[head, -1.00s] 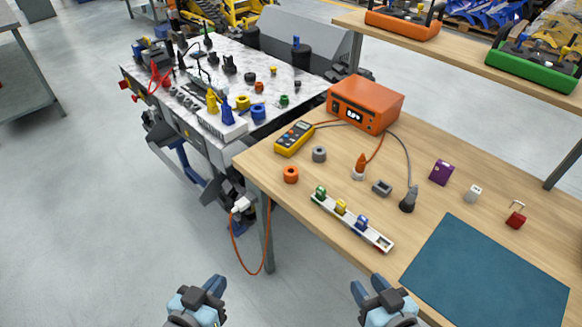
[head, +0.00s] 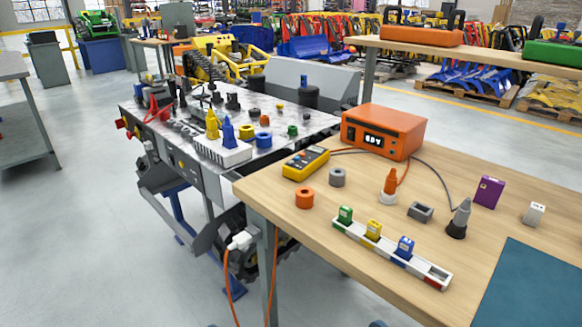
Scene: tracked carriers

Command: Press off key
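An orange box (head: 384,132) with a lit display stands at the back of the wooden table. A dark switch shows left of its display. A yellow multimeter (head: 306,163) lies in front of it on the left. I cannot make out a key marked off on either one. Of my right gripper only a small blue bit (head: 377,324) shows at the bottom edge, well below the box and apart from everything. Whether it is open is hidden. My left gripper is out of view.
A marble-topped carrier (head: 290,145) stands left. A shelf (head: 470,52) overhangs behind.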

